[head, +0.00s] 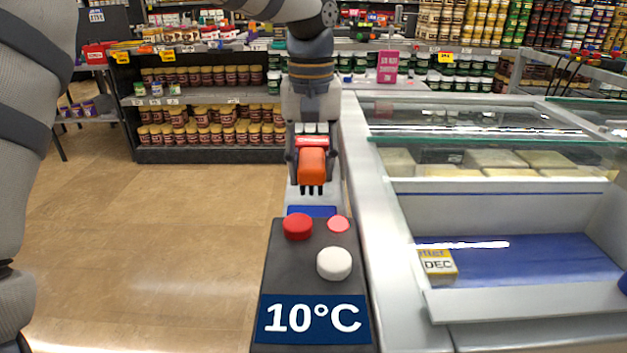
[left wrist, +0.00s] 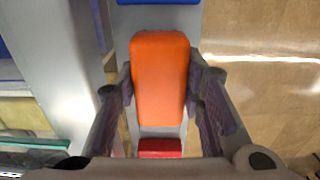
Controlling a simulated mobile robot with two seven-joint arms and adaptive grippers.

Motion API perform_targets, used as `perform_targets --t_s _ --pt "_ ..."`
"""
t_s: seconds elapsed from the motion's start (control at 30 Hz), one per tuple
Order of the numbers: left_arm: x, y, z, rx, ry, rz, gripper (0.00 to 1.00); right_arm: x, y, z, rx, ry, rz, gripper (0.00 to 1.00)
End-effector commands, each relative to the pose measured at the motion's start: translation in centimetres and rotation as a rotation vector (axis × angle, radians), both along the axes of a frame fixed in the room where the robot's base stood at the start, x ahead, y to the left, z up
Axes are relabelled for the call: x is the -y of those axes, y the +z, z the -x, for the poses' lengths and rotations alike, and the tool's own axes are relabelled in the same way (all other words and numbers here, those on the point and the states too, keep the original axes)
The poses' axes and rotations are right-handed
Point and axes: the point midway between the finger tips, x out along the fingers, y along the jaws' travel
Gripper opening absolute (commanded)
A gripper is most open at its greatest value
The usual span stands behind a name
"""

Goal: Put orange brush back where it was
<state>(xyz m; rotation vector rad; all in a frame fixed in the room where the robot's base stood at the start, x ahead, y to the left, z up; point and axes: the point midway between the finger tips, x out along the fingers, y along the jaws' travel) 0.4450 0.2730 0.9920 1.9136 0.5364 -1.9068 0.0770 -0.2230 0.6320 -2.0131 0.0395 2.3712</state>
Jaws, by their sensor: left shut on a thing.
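The orange brush (head: 312,165) is a blocky orange piece held in my left gripper (head: 312,172), above the narrow ledge near the middle of the head view. Short dark prongs show below it; I cannot tell whether they are bristles. In the left wrist view, the orange brush (left wrist: 160,75) lies between the two fingers of my left gripper (left wrist: 162,85), which is shut on it. A red part (left wrist: 160,148) shows near the palm. My right gripper is not in view.
A dark control panel (head: 283,270) with red and white buttons and a 10°C label stands in front. A glass-topped freezer (head: 500,190) is on the right, holding a small DEC box (head: 438,265). Shelves of jars (head: 210,120) stand behind. The floor (head: 150,230) at left is clear.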

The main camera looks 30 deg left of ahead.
Motion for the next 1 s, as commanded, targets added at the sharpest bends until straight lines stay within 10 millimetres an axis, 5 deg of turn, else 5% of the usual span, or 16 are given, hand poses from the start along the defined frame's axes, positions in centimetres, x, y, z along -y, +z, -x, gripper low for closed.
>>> perform_targets --t_s 0.17,0.47,0.5,0.6,0.9,1.0 --pt "0.0 -3.1 0.1 -0.004 -0.001 0.000 0.09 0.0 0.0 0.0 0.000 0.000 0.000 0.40" --pt "0.0 -3.4 0.0 0.000 -0.001 -0.001 0.09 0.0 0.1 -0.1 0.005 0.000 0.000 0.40" --pt "0.0 -3.4 0.0 0.001 -0.001 -0.001 0.38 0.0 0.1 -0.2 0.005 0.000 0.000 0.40" --pt "0.0 -3.4 0.0 0.000 -0.001 0.000 0.56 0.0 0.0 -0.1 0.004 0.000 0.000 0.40" --pt "0.0 -3.3 0.0 -0.001 0.000 0.001 0.56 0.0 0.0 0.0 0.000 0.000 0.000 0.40" --pt "0.0 -1.6 -0.1 0.004 0.002 -0.001 0.56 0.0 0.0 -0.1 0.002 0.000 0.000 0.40"
